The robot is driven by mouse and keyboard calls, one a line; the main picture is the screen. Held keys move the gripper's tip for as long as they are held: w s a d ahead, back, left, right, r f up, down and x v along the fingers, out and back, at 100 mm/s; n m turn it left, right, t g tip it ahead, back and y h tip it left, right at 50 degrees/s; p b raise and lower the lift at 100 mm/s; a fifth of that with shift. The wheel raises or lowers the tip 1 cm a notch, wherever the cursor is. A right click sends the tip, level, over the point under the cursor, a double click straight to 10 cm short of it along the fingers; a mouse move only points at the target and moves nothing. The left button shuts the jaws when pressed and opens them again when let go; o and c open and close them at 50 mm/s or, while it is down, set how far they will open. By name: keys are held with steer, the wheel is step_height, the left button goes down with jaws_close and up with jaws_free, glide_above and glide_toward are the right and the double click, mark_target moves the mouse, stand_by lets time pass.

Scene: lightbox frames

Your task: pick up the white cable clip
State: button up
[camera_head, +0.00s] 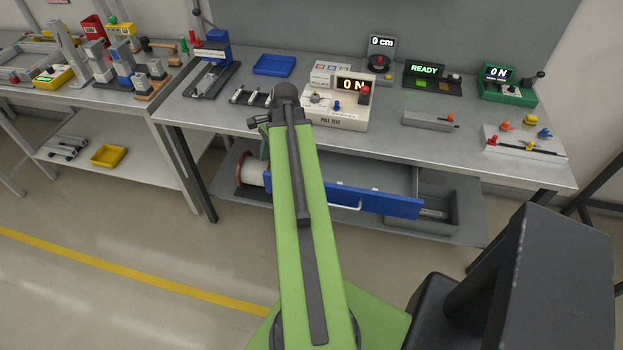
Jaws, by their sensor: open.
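I cannot make out the white cable clip for certain in the head view. My green arm rises through the middle of the picture to a dark joint over the bench's front edge. A little green and dark metal of my arm shows left of that joint. My gripper is hidden behind the arm, so I see neither its fingers nor anything between them. A drawer with a blue front (385,203) stands open under the bench, partly covered by my arm.
The grey bench (400,145) holds a white device reading "0 N" (345,115), a blue tray (274,65), a black holder (250,97), a grey block (428,121) and a white board with coloured knobs (520,145). A spool (252,170) and grey bin (448,212) sit below.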

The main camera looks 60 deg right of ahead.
steer(key=s+d+r+m+t+p, duration=0.1)
steer(key=s+d+r+m+t, duration=0.1)
steer(key=s+d+m, duration=1.05)
steer(key=f+b, duration=0.3)
steer(key=f+n+b, duration=0.1)
steer(key=f+b, duration=0.3)
steer(key=f+n+b, duration=0.1)
steer(key=f+b, duration=0.2)
steer(key=b, duration=0.1)
steer(key=shift+w+a+f+h, duration=0.3)
steer(key=shift+w+a+f, duration=0.05)
steer(key=shift+a, duration=0.05)
steer(key=shift+w+f+b, duration=0.2)
steer(key=shift+f+b, duration=0.1)
steer(key=shift+b, duration=0.05)
steer(key=shift+a+r, duration=0.1)
steer(key=b+x, duration=0.4)
steer(key=x, duration=0.1)
steer(key=shift+f+b, duration=0.2)
steer(key=shift+b, duration=0.15)
steer(key=shift+r, duration=0.2)
jaws_close()
